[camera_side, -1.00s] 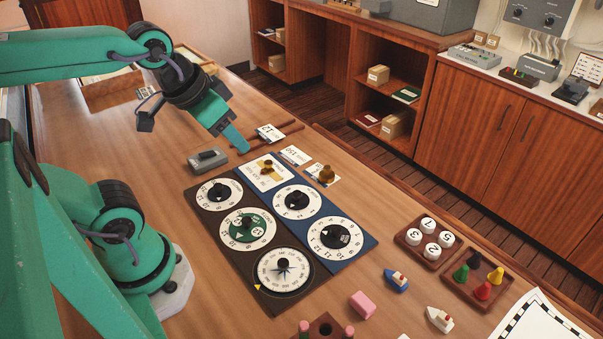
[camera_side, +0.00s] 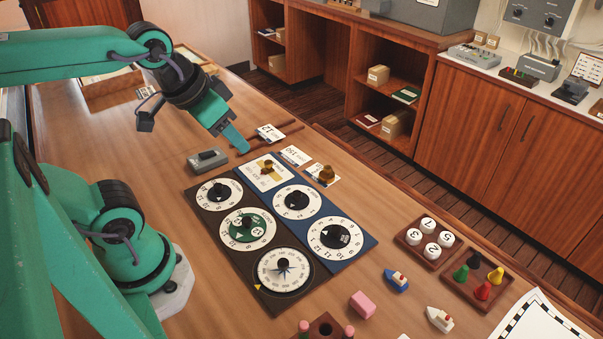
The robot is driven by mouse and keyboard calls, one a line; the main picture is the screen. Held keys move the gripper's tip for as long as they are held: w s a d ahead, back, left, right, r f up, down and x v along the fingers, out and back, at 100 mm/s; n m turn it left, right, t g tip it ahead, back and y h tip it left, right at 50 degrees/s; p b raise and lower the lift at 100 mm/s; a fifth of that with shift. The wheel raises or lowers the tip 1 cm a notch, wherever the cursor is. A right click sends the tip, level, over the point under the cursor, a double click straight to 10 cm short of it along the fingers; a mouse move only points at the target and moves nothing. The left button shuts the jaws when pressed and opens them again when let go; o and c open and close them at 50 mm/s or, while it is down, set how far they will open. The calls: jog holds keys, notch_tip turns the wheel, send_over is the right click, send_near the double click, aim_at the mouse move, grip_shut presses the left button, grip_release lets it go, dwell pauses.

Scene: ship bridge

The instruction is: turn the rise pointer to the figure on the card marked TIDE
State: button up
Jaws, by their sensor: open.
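Several round white dials lie on a brown and a blue board. The brown board has a dial with a black knob (camera_side: 220,191), a green-centred dial (camera_side: 247,226) and a compass-like dial (camera_side: 284,271). The blue board has two dials with black pointers, an upper one (camera_side: 297,201) and a lower one (camera_side: 335,237). I cannot tell which is the rise pointer. Small cards lie behind: one reading 12 (camera_side: 269,132), one apparently reading 150 (camera_side: 295,155), and one partly under a brass piece (camera_side: 327,174). Their names are too small to read. My gripper (camera_side: 236,142) is open and empty, above the table behind the boards.
A grey box (camera_side: 208,159) sits just behind the brown board. A tray of numbered white discs (camera_side: 430,242), a tray of coloured pegs (camera_side: 479,280), small boats (camera_side: 397,280) and a pink block (camera_side: 362,304) stand to the right and front.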

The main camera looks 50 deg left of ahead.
jog(key=shift+w, duration=0.1)
dwell(0.3)
jog(key=n+g, duration=0.6)
jog(key=n, duration=0.9)
send_over(297, 193)
notch_tip(297, 193, down, 14)
jog(key=shift+f, duration=0.1)
jog(key=shift+f, duration=3.9)
